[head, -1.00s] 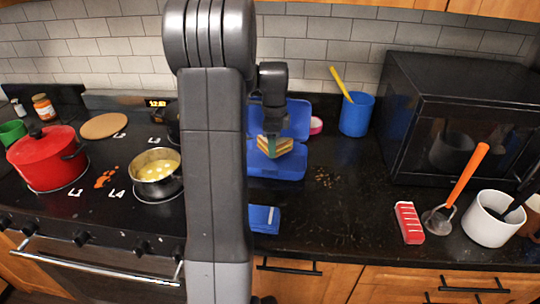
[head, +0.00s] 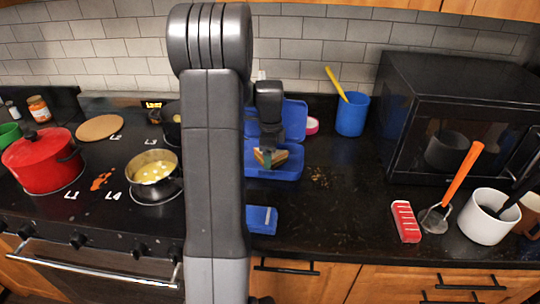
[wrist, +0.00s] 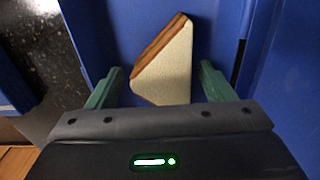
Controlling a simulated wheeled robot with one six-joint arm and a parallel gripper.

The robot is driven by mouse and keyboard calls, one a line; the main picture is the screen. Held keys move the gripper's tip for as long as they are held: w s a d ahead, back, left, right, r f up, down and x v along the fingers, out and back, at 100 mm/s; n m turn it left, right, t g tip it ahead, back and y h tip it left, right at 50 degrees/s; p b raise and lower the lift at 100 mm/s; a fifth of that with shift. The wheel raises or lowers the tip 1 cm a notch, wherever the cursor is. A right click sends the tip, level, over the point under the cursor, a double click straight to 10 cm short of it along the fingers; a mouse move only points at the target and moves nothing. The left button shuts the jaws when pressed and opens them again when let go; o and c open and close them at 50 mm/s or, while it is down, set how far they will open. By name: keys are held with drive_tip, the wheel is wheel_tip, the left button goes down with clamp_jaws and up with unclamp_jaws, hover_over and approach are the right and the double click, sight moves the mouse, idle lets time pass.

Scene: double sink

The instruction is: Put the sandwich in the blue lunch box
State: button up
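The sandwich (head: 268,158), a triangular half with pale bread and a brown crust, is low in the base of the open blue lunch box (head: 290,172). In the wrist view the sandwich (wrist: 168,68) lies against the blue lunch box floor (wrist: 115,25). My gripper (head: 270,150) points down over the box. In the wrist view its green fingers (wrist: 160,72) stand on either side of the sandwich with a narrow gap at each side, so it looks open. The sandwich's near end is partly hidden by the gripper body.
The raised lid (head: 293,118) stands behind the base. A blue cup (head: 352,115) with a yellow utensil and a pink round item (head: 312,126) are to the right. A blue block (head: 262,220) lies in front.

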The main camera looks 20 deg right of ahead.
wheel_tip(320, 180, up, 12)
drive_tip(key=shift+r, duration=0.15)
idle(0.5)
